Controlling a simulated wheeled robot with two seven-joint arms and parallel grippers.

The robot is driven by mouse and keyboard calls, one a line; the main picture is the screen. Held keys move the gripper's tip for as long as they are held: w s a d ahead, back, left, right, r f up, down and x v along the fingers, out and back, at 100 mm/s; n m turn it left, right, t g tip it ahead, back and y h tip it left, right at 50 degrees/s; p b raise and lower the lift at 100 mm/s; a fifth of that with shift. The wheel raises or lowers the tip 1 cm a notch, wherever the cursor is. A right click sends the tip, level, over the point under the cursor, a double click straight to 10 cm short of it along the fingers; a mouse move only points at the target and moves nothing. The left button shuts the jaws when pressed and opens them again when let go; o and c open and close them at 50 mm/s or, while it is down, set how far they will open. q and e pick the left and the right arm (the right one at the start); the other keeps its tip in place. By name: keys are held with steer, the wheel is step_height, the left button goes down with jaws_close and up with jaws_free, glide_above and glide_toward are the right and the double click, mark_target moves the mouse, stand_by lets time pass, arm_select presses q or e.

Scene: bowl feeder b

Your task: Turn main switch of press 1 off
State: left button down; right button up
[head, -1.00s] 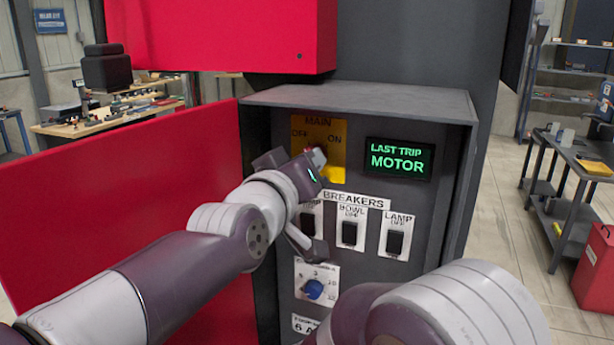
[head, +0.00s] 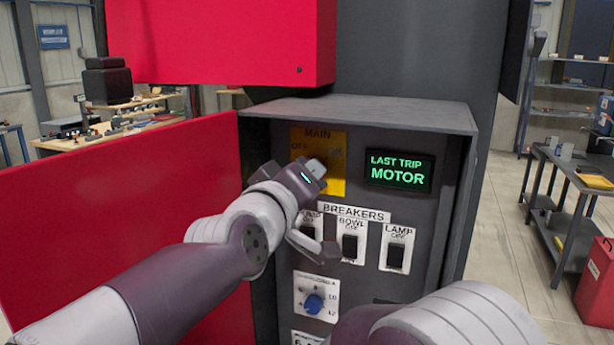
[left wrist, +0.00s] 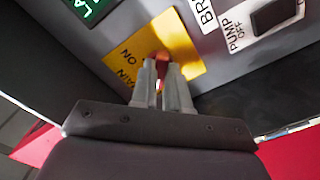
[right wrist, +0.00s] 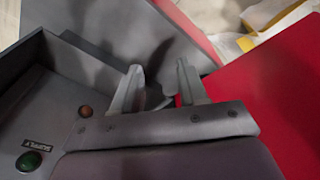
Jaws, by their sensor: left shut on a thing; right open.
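The main switch sits on a yellow plate (head: 335,185) marked MAIN, OFF and ON, at the top left of the press's control panel. The plate also shows in the left wrist view (left wrist: 185,45). My left gripper (head: 316,168) is in front of this plate. In the left wrist view its fingers (left wrist: 161,75) are shut on the red switch handle (left wrist: 161,68), which shows as a small strip between them. The fingers hide most of the handle, so its exact angle is unclear. My right gripper (right wrist: 160,75) is open and empty; it is out of the head view.
Below the plate are black breaker switches (head: 350,246) and a blue knob (head: 314,303). A lit screen (head: 399,171) reads LAST TRIP MOTOR. The red door (head: 110,220) stands open at left. A green button (right wrist: 29,160) is near my right gripper.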

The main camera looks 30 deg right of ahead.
arm_select(q)
steer(key=c, duration=1.1)
jaws_free()
steer(key=shift+f, duration=0.1)
steer(key=b+v, duration=0.1)
steer(key=v, duration=1.1)
steer(key=shift+s+a, duration=0.2)
steer(key=shift+s, duration=0.05)
